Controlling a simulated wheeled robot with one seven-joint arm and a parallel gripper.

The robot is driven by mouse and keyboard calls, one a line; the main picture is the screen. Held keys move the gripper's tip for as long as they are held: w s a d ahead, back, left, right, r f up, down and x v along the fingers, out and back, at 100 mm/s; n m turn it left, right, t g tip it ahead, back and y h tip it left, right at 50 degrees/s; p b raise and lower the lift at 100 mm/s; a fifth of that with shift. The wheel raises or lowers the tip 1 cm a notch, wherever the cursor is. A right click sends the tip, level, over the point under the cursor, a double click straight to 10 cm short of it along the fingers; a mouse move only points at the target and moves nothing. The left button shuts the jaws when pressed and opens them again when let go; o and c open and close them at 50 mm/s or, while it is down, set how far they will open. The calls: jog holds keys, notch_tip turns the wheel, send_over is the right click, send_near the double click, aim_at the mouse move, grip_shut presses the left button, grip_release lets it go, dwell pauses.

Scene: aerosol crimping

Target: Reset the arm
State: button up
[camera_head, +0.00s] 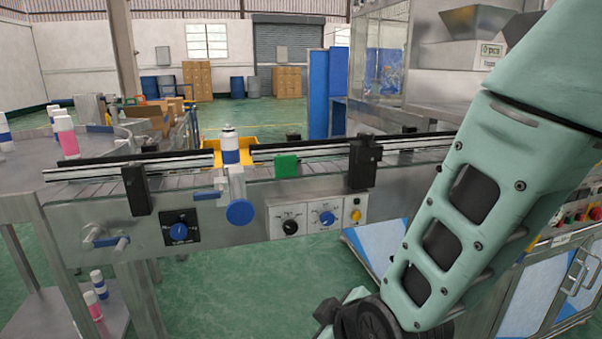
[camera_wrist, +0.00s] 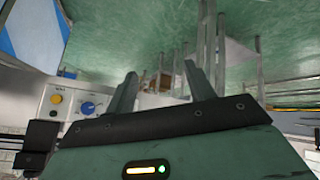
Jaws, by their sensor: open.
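My gripper (camera_wrist: 160,90) shows in the wrist view with its two fingers apart and nothing between them. It is open and empty, facing the green floor and the metal legs under the line. In the head view my arm hangs down at the right, in front of the conveyor, and the gripper's fingers are not visible there. A white can with a blue band (camera_head: 230,148) stands upright on the conveyor line (camera_head: 110,182), apart from my arm.
The control panel (camera_head: 318,219) with knobs is on the conveyor's front; it also shows in the wrist view (camera_wrist: 75,103). Pink and white cans (camera_head: 67,138) stand on the round table (camera_head: 28,170) at left. More cans stand on a low shelf (camera_head: 60,312). Open green floor (camera_head: 240,290) lies in front.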

jog(key=s+d+r+m+g+h, duration=0.2)
jog(key=s+d+r+g, duration=0.25)
jog(key=s, duration=0.25)
jog(key=s+d+r+m+g+h, duration=0.1)
jog(key=s+d+r+g, duration=0.2)
jog(key=s+d, duration=0.35)
notch_tip(320, 180, up, 13)
jog(key=s+p, duration=0.2)
jog(key=p, duration=1.1)
jog(key=shift+a, duration=0.2)
jog(key=shift+f, duration=0.1)
